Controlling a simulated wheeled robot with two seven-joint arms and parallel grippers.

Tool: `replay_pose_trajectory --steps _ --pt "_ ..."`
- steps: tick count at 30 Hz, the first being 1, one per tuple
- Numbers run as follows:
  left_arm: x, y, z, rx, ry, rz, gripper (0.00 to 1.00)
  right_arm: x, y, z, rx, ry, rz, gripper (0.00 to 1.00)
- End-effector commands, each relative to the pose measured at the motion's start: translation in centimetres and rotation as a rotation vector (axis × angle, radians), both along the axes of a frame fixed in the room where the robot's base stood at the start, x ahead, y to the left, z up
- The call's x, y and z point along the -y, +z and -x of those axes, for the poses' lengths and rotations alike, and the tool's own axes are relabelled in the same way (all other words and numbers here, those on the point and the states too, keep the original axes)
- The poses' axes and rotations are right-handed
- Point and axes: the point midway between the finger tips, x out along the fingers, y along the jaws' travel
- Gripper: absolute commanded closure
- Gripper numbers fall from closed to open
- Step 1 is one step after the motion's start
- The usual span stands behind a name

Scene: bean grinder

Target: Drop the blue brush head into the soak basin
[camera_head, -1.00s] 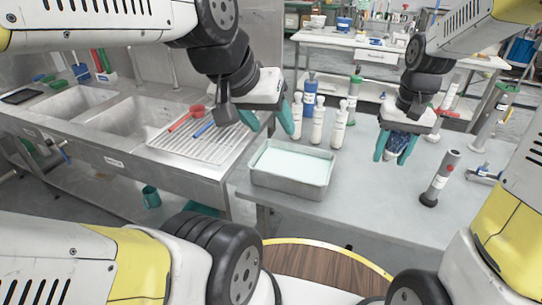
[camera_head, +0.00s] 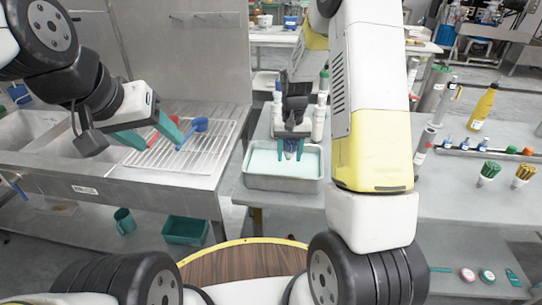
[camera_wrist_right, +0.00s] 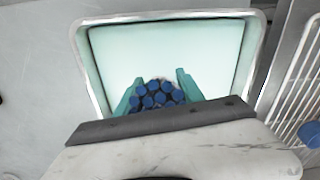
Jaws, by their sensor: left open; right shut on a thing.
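The soak basin (camera_head: 262,184) is a metal tray of pale green liquid on the grey table. It fills much of the right wrist view (camera_wrist_right: 259,50). My right gripper (camera_head: 291,152) is over the basin, shut on the blue brush head (camera_wrist_right: 155,97). In the right wrist view, several round blue tips show between its teal fingers (camera_wrist_right: 160,92), with the liquid behind them. In the head view the brush head is small and mostly hidden by the gripper. My left gripper (camera_head: 150,134) is open and empty above the drying rack, left of the basin.
The wire drying rack (camera_head: 196,163) holds a blue scoop (camera_head: 200,124) and a red item (camera_head: 157,135), partly hidden. Bottles (camera_head: 319,115) stand just behind the basin. My right arm covers part of the table. A yellow bottle (camera_head: 484,106) stands farther right.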

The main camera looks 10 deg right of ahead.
Motion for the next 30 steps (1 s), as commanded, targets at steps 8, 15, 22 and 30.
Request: replay_pose_trajectory --steps 8,15,22,30 --pt "0.0 0.0 0.0 0.000 0.000 0.000 0.43 0.0 -3.1 0.1 -0.002 0.001 0.000 0.94" --pt "0.0 0.0 0.0 0.000 0.000 0.000 0.43 0.0 -3.9 0.0 0.000 0.001 0.000 0.94" --pt "0.0 0.0 0.0 0.000 0.000 0.000 0.43 0.0 -3.9 0.0 0.000 0.001 0.000 0.49" --pt "0.0 0.0 0.0 0.000 0.000 0.000 0.43 0.0 -3.9 0.0 0.000 0.001 0.000 0.30"
